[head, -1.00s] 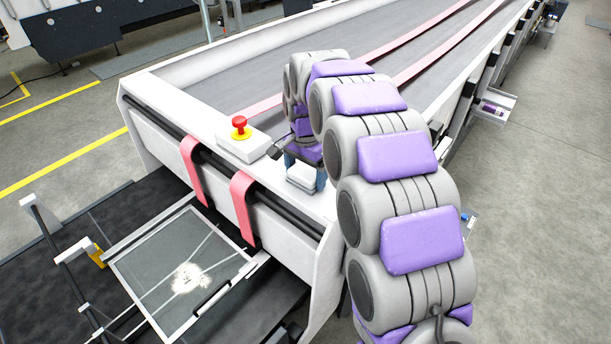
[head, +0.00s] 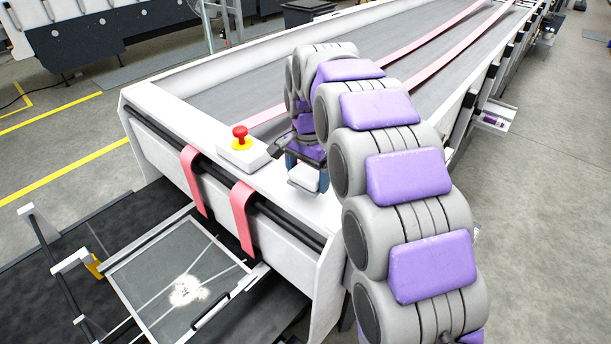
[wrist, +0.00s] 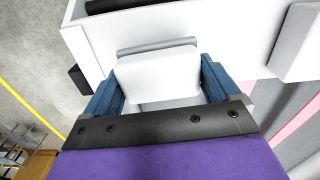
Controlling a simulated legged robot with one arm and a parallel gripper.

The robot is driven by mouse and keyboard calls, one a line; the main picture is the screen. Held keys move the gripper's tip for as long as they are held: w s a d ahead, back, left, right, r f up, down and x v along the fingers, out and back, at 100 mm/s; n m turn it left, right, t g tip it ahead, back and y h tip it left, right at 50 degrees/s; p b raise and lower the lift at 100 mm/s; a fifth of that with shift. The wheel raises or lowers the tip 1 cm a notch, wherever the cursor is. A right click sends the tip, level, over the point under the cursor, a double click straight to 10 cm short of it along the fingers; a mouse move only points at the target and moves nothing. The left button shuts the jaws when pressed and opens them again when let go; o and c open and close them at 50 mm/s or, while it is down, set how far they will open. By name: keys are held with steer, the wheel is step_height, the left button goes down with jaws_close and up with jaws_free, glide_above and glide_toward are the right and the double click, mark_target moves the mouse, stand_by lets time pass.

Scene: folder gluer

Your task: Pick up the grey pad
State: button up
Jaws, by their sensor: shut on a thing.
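My gripper (head: 307,175) is over the white end frame of the machine, pointing down. Its two blue fingers are shut on the pad (head: 303,179), a small pale grey, nearly white block. In the wrist view the pad (wrist: 158,74) sits between the blue fingers, with a darker grey strip along its far edge. Part of it is hidden by my gripper's dark front edge. The pad is just above or touching the white frame; I cannot tell whether there is a gap.
A red emergency button (head: 240,134) on a white box stands just left of my gripper. Pink belts (head: 243,214) wrap over the machine's end. A clear panel (head: 178,272) lies low at the front left. Grey floor (head: 545,190) is open on the right.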

steer(key=s+d+b, duration=0.1)
steer(key=s+d, duration=0.2)
steer(key=s, duration=0.4)
steer(key=s+d+r+b, duration=0.1)
steer(key=s+d, duration=0.1)
steer(key=s, duration=0.5)
steer(key=shift+d+r+b, duration=0.25)
steer(key=shift+d+b, duration=0.15)
steer(key=o, duration=0.5)
steer(key=c, duration=0.4)
steer(key=shift+o, duration=0.2)
steer(key=shift+f, duration=0.1)
